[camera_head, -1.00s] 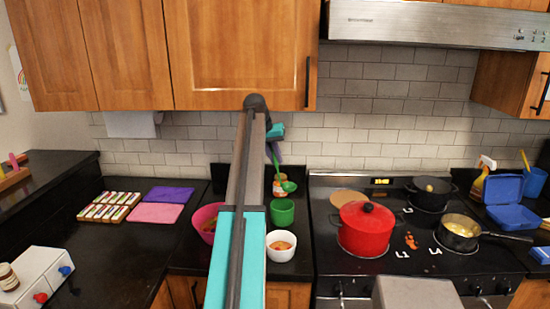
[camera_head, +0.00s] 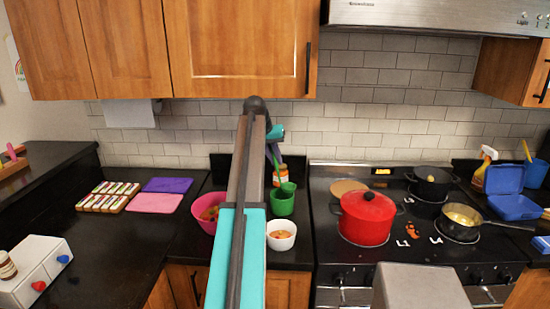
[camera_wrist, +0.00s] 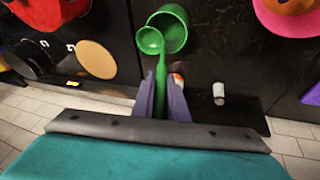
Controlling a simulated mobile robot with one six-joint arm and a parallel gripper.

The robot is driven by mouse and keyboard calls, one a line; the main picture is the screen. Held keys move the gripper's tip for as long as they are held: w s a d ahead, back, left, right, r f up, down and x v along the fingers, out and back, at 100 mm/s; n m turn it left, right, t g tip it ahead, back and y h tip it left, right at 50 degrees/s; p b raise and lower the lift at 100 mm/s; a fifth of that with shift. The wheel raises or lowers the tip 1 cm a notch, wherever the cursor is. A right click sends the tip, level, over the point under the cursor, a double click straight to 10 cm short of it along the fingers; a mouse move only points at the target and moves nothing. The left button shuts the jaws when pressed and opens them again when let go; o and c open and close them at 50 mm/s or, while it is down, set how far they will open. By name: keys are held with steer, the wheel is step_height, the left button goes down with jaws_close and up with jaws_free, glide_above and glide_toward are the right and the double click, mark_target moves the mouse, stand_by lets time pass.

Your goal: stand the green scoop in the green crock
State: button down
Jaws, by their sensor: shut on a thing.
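The green crock (camera_head: 281,203) stands upright on the counter between the sink-side bowls and the stove. It also shows in the wrist view (camera_wrist: 178,33). My gripper (camera_wrist: 162,98) is shut on the handle of the green scoop (camera_wrist: 160,72). The scoop hangs bowl-down, and its round bowl (camera_wrist: 150,41) overlaps the crock's mouth in the wrist view. In the head view the scoop's bowl (camera_head: 288,187) shows at the crock's rim. I cannot tell whether it is inside or just above. My gripper (camera_head: 275,155) is above the crock, partly hidden by my arm.
A white bowl (camera_head: 281,235) stands in front of the crock and a pink bowl (camera_head: 207,213) to its left. An orange-labelled jar (camera_head: 280,175) is behind it. A red pot (camera_head: 366,219) stands on the stove to the right. Counter at left holds pink and purple mats.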

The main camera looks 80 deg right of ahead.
steer(key=shift+a+f+b, duration=0.1)
steer(key=shift+f+b, duration=0.3)
steer(key=shift+f, duration=1.25)
steer(key=shift+f+b, duration=0.3)
steer(key=shift+f, duration=0.9)
steer(key=c, duration=1.7)
jaws_free()
steer(key=shift+o, duration=0.2)
steer(key=shift+r, duration=0.2)
steer(key=b+v, duration=0.3)
steer(key=v, duration=1)
steer(key=shift+r, duration=0.2)
